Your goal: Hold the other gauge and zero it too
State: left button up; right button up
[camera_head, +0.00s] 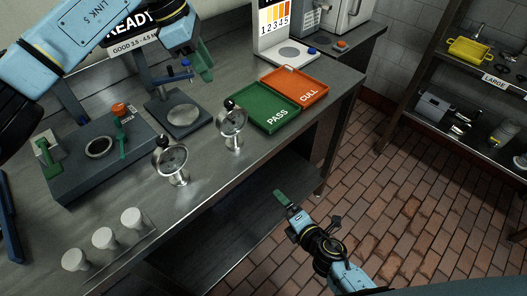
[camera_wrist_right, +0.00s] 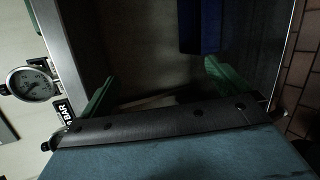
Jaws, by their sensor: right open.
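Two round metal gauges stand on the steel bench: a nearer gauge (camera_head: 172,160) and a farther gauge (camera_head: 232,121) with a dark knob at its top. My left gripper (camera_head: 200,66), with green fingers, is above the bench behind both gauges, near the stand with the blue handle. It touches neither gauge, and its finger gap is hidden. My right gripper (camera_head: 284,198) is low in front of the bench, clear of both gauges. In the right wrist view its green fingers (camera_wrist_right: 160,92) are wide apart with nothing between them.
A green PASS tray (camera_head: 268,108) and an orange CULL tray (camera_head: 301,85) lie right of the gauges. A grey fixture (camera_head: 75,175) and several white knobs (camera_head: 103,238) are at left.

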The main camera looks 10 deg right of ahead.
jog(key=w+a+r+n+y, duration=0.1)
jog(key=r+n, duration=0.2)
jog(key=r, duration=0.1)
jog(key=w+a+r+n+t+y, duration=0.1)
jog(key=a+r+n, duration=0.1)
jog(key=r, duration=0.2)
jog(key=w+a+r+n+t+y, duration=0.1)
jog(key=w+r+n, duration=0.1)
jog(key=r, duration=0.3)
jog(key=shift+a+n, duration=0.15)
jog(key=shift+n, duration=0.65)
jog(key=n+y, duration=0.2)
jog(key=n, duration=0.5)
send_near(235, 126)
jog(key=shift+t, duration=0.3)
jog(key=x, duration=1.2)
jog(key=shift+s+f, duration=0.1)
jog(key=shift+f, duration=0.1)
